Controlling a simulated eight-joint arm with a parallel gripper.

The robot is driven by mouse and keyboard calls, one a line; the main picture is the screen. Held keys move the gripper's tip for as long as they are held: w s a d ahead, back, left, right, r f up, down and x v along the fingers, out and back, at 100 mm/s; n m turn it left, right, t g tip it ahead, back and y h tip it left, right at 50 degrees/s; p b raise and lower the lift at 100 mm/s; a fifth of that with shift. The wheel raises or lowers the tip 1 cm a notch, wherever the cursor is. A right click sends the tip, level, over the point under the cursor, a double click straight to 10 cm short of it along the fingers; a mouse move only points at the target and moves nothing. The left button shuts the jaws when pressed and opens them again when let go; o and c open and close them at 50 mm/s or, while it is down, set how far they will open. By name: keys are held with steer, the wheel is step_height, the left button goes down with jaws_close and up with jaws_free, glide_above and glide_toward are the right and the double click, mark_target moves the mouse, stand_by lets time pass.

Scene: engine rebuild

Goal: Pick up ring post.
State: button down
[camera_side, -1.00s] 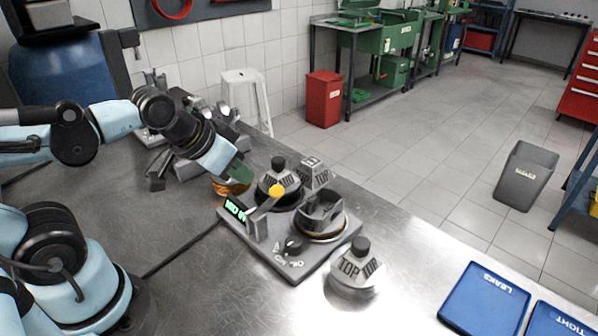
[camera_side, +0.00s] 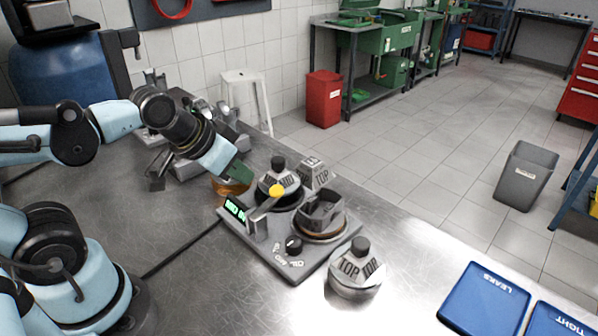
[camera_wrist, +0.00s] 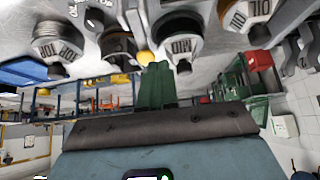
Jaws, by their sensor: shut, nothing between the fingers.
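Several grey posts with dark round knobs stand on and around a grey test fixture (camera_side: 270,238). A post marked TOP (camera_side: 352,270) stands on the table at its front right. A post marked MID (camera_side: 283,180) stands at its back, and another lettered one (camera_side: 316,172) is behind that. An amber-based part (camera_side: 228,188) is partly hidden beneath my gripper (camera_side: 240,172). I cannot tell which is the ring post. In the wrist view my green fingers (camera_wrist: 157,82) are together and empty, pointing toward the MID post (camera_wrist: 180,40). The TOP post (camera_wrist: 60,42) also shows there.
The fixture has a green display, a yellow-ended lever (camera_side: 277,190), a knob (camera_side: 293,245) and a fork-like seat (camera_side: 320,213). Two blue trays, LEAKS (camera_side: 484,300) and TIGHT (camera_side: 560,325), lie at front right. The table's front middle is clear.

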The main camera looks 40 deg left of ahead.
steer(key=c, duration=0.7)
jaws_free()
steer(key=n+g+h, duration=0.2)
steer(key=n+h, duration=1)
steer(key=n, duration=1)
glide_toward(275, 159)
steer(key=shift+n+h, duration=0.3)
steer(key=x, duration=1.2)
steer(key=shift+w+d+f, duration=0.1)
steer(key=shift+w+f, duration=0.15)
steer(key=shift+f, duration=0.1)
